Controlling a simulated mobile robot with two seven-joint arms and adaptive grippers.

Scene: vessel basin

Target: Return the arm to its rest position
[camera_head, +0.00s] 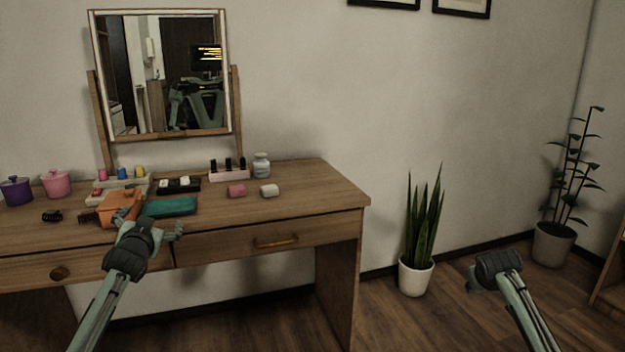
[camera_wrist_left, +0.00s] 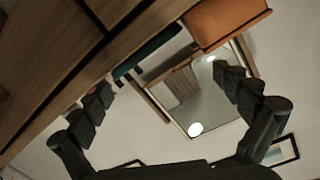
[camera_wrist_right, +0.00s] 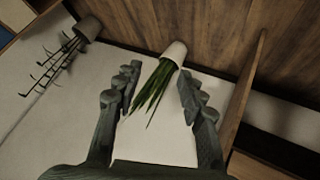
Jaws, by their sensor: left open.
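My left gripper (camera_head: 154,224) is in front of the dressing table's front edge, close to the orange box (camera_head: 117,207) and the teal case (camera_head: 170,207) on the tabletop. In the left wrist view its fingers (camera_wrist_left: 166,84) are spread with nothing between them; the orange box (camera_wrist_left: 222,22) and the mirror show beyond. My right gripper (camera_head: 484,274) is over the floor at the right, away from the table. In the right wrist view its fingers (camera_wrist_right: 158,82) are spread and empty, with the snake plant (camera_wrist_right: 155,88) beyond them.
The wooden dressing table (camera_head: 320,190) carries a mirror (camera_head: 165,75), purple (camera_head: 16,191) and pink (camera_head: 57,184) pots, a bottle rack (camera_head: 229,174) and a grey jar (camera_head: 262,165). The snake plant (camera_head: 424,235) stands between table and right gripper. A taller plant (camera_head: 553,243) stands far right.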

